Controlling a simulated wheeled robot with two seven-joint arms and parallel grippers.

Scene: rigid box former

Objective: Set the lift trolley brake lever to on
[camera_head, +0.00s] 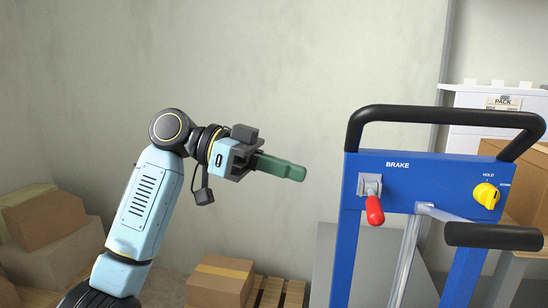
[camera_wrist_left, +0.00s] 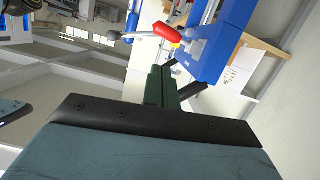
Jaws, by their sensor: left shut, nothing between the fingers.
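The blue lift trolley panel (camera_head: 430,180) stands at the right, with the word BRAKE near its top. The brake lever has a red grip (camera_head: 375,210) that points down from a grey mount (camera_head: 370,186). My left gripper (camera_head: 297,172) is shut and empty. Its green fingers point right toward the lever, apart from it in the picture, at about the height of the mount. In the left wrist view the shut fingers (camera_wrist_left: 161,86) show below the red grip (camera_wrist_left: 166,32) and the blue panel (camera_wrist_left: 212,45). My right gripper is out of view.
A yellow knob (camera_head: 486,195) marked HOLD sits on the panel's right. A black handle (camera_head: 445,112) arches above it, and a black bar (camera_head: 492,236) sticks out below right. Cardboard boxes (camera_head: 220,281) stand low at the left and centre. Space between gripper and lever looks clear.

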